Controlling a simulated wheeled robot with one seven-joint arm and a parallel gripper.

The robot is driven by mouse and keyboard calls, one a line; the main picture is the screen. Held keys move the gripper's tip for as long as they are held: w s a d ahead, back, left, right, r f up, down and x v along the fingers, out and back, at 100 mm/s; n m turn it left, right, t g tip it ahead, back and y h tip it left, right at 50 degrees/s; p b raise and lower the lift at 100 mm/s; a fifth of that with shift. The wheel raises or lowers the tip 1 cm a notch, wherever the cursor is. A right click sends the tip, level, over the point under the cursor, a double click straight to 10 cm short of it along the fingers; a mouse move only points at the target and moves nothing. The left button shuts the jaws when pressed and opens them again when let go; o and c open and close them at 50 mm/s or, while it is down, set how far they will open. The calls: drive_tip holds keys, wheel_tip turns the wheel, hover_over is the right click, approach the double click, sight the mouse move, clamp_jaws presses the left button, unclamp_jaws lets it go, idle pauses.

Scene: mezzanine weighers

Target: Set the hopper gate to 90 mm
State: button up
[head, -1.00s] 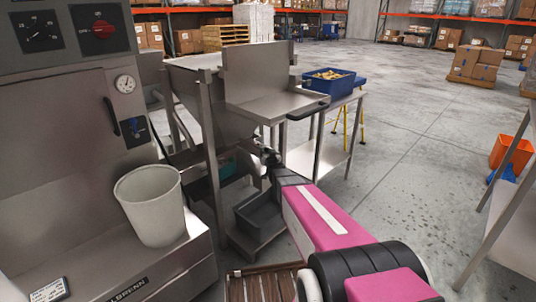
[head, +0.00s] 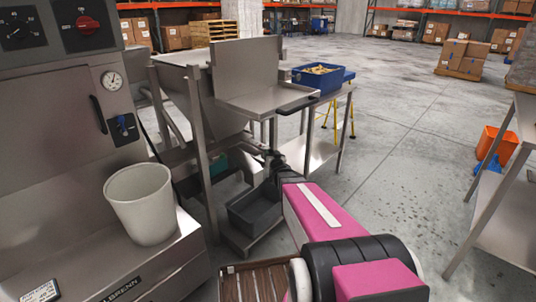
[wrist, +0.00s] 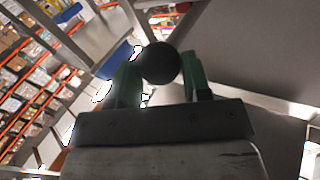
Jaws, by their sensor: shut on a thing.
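The steel hopper (head: 200,98) stands on legs left of centre in the head view, with a tall plate and side shelf. My gripper (head: 272,162) reaches beneath the shelf, beside the hopper's lower outlet. In the wrist view my gripper (wrist: 160,76) has a green finger on each side of a dark round knob (wrist: 161,60) and is shut on it. The gate plate and any millimetre scale cannot be made out; the underside of the hopper is dark and partly behind its legs and my arm.
A grey tub (head: 254,209) sits low under the hopper. A white bin (head: 140,204) stands on the machine ledge at left. A blue crate (head: 317,81) rests on a steel table behind. A steel bench (head: 505,190) is at right; open floor lies between.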

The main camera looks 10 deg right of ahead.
drive_tip(key=shift+s+d, duration=0.15)
drive_tip(key=shift+s, duration=0.05)
drive_tip(key=o, duration=1)
drive_tip(key=shift+s, duration=0.15)
drive_tip(key=s, duration=1)
drive_tip(key=shift+s+d, duration=0.25)
drive_tip(key=shift+s, duration=0.05)
drive_tip(key=s+a+f+g+h, duration=0.2)
drive_tip(key=s+f+g, duration=0.5)
drive_tip(key=g, duration=0.3)
drive_tip(key=s+a+g, duration=0.1)
drive_tip(key=s+g, duration=0.1)
drive_tip(key=s, duration=0.2)
drive_tip(key=s+a+n+g+y, duration=0.1)
drive_tip(key=s+g, duration=0.2)
drive_tip(key=s+a+g, duration=0.2)
drive_tip(key=s+g, duration=0.1)
drive_tip(key=s, duration=0.1)
drive_tip(key=shift+s+a+r+n, duration=0.1)
drive_tip(key=shift+s+r+n, duration=0.2)
drive_tip(key=shift+s, duration=0.05)
